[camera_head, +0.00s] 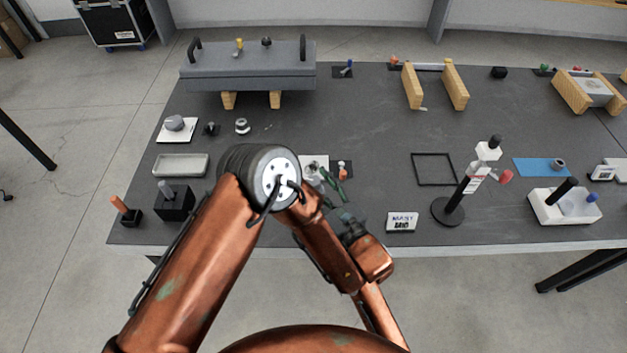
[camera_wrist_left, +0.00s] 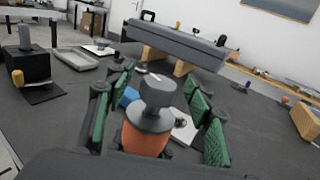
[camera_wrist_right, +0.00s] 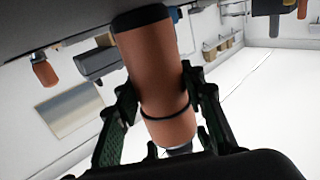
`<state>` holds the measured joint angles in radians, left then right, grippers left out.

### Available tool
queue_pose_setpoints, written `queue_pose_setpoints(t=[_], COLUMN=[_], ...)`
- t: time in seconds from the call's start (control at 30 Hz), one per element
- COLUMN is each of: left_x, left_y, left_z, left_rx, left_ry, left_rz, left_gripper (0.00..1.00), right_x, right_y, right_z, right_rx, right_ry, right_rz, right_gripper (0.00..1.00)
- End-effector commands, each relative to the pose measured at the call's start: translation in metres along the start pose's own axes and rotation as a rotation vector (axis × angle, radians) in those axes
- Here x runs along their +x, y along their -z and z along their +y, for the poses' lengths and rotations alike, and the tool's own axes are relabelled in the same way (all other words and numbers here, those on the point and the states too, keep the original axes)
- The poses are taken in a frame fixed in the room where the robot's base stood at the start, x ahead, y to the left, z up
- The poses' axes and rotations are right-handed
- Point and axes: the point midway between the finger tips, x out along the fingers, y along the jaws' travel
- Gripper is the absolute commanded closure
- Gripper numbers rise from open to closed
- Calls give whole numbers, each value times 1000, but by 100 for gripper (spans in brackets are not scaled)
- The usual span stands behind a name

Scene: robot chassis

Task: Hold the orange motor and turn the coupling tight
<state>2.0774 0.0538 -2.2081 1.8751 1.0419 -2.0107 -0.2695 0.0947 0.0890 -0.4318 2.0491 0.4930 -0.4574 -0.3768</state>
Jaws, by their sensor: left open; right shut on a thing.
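The orange motor (camera_wrist_right: 155,75) stands between the green fingers of my right gripper (camera_wrist_right: 158,88), which is shut on its body. In the left wrist view the motor (camera_wrist_left: 145,141) shows below a dark grey coupling (camera_wrist_left: 156,100) with a stepped round top. My left gripper (camera_wrist_left: 155,108) is open, its green fingers on either side of the coupling, with visible gaps. In the head view the left gripper's green fingers (camera_head: 333,187) show beside my arm. My arm hides most of the motor and coupling there.
A grey tray (camera_head: 180,165) and a black block (camera_head: 174,203) lie to the left. A long grey chassis cover (camera_head: 248,67) rests on wooden blocks at the back. A black stand (camera_head: 448,208) and a small sign (camera_head: 402,222) are to the right. The table's middle is fairly clear.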

Motion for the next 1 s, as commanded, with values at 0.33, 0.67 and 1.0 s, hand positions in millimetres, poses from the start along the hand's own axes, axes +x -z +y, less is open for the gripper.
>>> queue_pose_setpoints(t=[0.33,0.67,1.0], left_x=[2,2,2], left_y=[0,0,0], left_z=[0,0,0], left_rx=[0,0,1], left_ry=[0,0,2], left_rz=[1,1,1], left_gripper=[55,78,94], right_x=[0,0,0], right_y=[0,0,0], right_z=[0,0,0], right_rx=[0,0,0], right_ry=[0,0,0], right_rz=[1,1,1], right_gripper=[100,100,100])
